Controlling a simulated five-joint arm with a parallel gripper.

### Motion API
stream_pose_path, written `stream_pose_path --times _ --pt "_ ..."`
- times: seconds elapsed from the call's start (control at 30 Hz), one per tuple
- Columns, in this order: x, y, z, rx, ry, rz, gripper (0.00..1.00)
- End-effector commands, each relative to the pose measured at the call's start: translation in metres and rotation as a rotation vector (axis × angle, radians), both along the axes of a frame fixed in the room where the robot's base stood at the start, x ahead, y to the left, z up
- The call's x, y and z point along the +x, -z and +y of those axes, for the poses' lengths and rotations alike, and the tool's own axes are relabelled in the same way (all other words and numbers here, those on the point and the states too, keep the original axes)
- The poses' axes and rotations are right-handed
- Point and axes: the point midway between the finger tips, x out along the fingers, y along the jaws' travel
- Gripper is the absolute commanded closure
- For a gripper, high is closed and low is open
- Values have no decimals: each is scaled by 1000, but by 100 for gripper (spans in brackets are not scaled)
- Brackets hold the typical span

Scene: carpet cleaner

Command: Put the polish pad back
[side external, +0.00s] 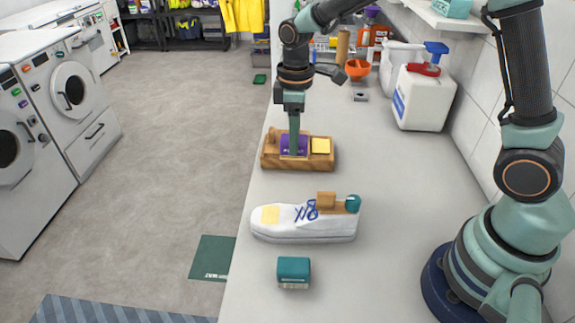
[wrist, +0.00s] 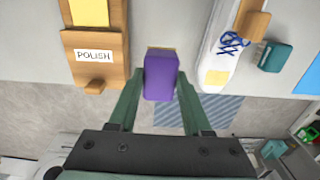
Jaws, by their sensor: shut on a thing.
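My gripper (side external: 294,152) is shut on a purple pad (wrist: 160,76), which sits between its two fingers in the wrist view. The pad has a thin tan edge on its far side. The wooden polish holder (side external: 271,162) has a small peg at one end and a yellow patch. In the wrist view the holder (wrist: 112,62) bears a POLISH label and lies left of the pad, with a gap between them. In the side view the pad (side external: 287,144) overlaps the holder, and the finger hides part of it. Its exact height is unclear.
A white shoe (side external: 285,228) with blue laces, a yellow patch and a wooden block lies nearer the side camera. The counter right of the holder is clear.

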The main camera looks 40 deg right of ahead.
Motion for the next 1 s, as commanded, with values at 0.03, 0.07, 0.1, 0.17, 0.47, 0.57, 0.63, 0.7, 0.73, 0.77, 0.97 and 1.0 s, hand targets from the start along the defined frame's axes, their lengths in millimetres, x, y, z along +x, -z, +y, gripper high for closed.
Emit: stream_pose_path --times 0.03,0.07,0.1,0.17,0.47,0.57,0.63,0.7,0.73,0.77,0.97,1.0 --pt "0 4 0 0 0 1 100" --pt "0 6 0 -1 0 2 100" --pt "0 8 0 -1 0 2 100" --pt "0 12 0 0 0 1 100" --pt "0 31 0 -1 0 2 100" --pt "0 37 0 -1 0 2 100" --pt "0 42 0 -1 0 2 100" --pt "0 46 0 0 0 1 100" --pt "0 48 0 0 0 1 100" --pt "0 50 0 -1 0 2 100" --pt "0 62 0 -1 0 2 100" --pt "0 65 0 -1 0 2 100"
